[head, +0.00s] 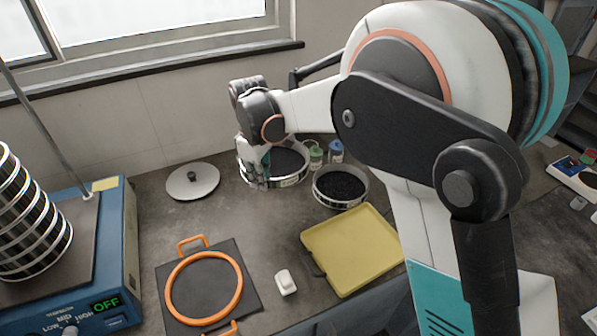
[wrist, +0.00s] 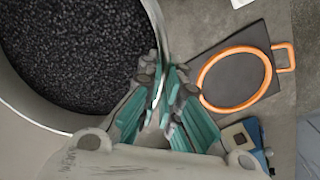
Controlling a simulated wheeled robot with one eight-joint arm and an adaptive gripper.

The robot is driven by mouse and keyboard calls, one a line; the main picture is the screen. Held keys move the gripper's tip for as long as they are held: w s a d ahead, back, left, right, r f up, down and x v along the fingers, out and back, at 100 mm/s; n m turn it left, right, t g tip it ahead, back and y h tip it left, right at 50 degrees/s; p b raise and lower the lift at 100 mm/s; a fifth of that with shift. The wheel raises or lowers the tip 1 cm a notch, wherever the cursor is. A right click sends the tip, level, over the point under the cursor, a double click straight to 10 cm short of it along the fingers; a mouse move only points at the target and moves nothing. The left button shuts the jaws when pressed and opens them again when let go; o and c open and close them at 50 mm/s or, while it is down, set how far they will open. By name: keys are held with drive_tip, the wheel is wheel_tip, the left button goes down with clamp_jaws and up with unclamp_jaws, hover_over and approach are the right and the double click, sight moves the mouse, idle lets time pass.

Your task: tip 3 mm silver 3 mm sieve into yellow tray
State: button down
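A silver sieve (head: 292,179) with dark granules stands on the bench near the back wall. It fills the upper left of the wrist view (wrist: 68,126). My gripper (head: 256,172) is at its left side; in the wrist view (wrist: 167,84) the teal fingers straddle the rim wall and appear closed on it. A second silver sieve (head: 340,203) with black granules stands to the right and nearer. I cannot read a size label on either. The yellow tray (head: 352,250) lies flat and empty on the bench, in front of the second sieve.
A round lid (head: 193,181) lies left of the sieves. An orange ring (head: 173,290) on a dark plate, a small white object (head: 285,282) and a blue shaker (head: 130,255) with stacked sieves stand nearer. Small bottles (head: 336,151) stand behind.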

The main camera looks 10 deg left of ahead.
drive_tip(key=shift+s+f, duration=0.1)
drive_tip(key=shift+f, duration=0.1)
drive_tip(key=shift+f+b, duration=0.4)
drive_tip(key=shift+f, duration=0.1)
drive_tip(key=shift+s+d+f+m+b, duration=1)
drive_tip(key=shift+s+d+f, duration=0.6)
drive_tip(key=shift+d, duration=0.4)
drive_tip(key=shift+s+d+f+m+b, duration=1)
drive_tip(key=shift+s+d+f, duration=0.55)
drive_tip(key=shift+d, duration=0.4)
drive_tip(key=shift+s+d+f+m+b, duration=1)
drive_tip(key=shift+s+d+f, duration=0.35)
drive_tip(key=shift+d+f, duration=0.55)
drive_tip(key=shift+d+r+y, duration=0.3)
drive_tip(key=shift+r, duration=0.05)
drive_tip(key=shift+d+r+y, duration=0.25)
drive_tip(key=shift+y, duration=0.85)
drive_tip(key=shift+r+y+p, duration=0.25)
drive_tip(key=shift+y+p, duration=0.05)
drive_tip(key=shift+y, duration=0.1)
drive_tip(key=d+r+y, duration=0.5)
drive_tip(key=r+y, duration=0.1)
drive_tip(key=y, duration=0.1)
drive_tip(key=w+d+r+g+y+b, duration=0.1)
drive_tip(key=d+y+b, duration=0.7)
drive_tip(key=d+y, duration=0.3)
drive_tip(key=shift+w+d+g, duration=0.3)
drive_tip(key=shift+d, duration=1.75)
